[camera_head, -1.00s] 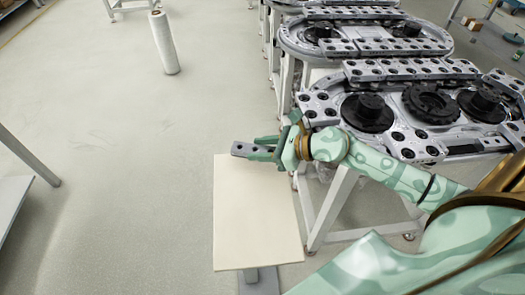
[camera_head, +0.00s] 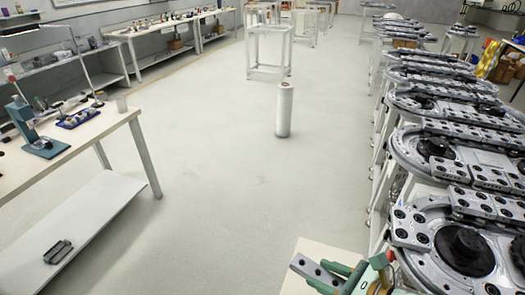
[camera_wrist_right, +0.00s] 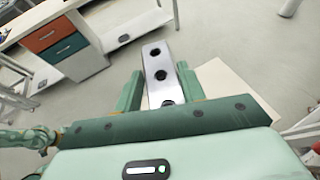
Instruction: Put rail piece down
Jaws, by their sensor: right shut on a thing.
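The rail piece (camera_head: 314,270) is a grey metal bar with dark holes, at the bottom of the head view. My right gripper (camera_head: 340,275) is shut on it, with a green finger on each side. In the right wrist view the rail piece (camera_wrist_right: 158,62) sticks out forward from between the fingers of my right gripper (camera_wrist_right: 160,90). The cream tabletop (camera_head: 318,248) lies beneath the rail piece; whether they touch I cannot tell. The tabletop also shows in the right wrist view (camera_wrist_right: 233,82). My left gripper is not in view.
Ring tracks on stands (camera_head: 425,150) line the right side. A white roll (camera_head: 284,110) stands on the open floor. A workbench (camera_head: 85,140) with tools is at the left. A cabinet with orange and teal drawers (camera_wrist_right: 55,42) shows in the wrist view.

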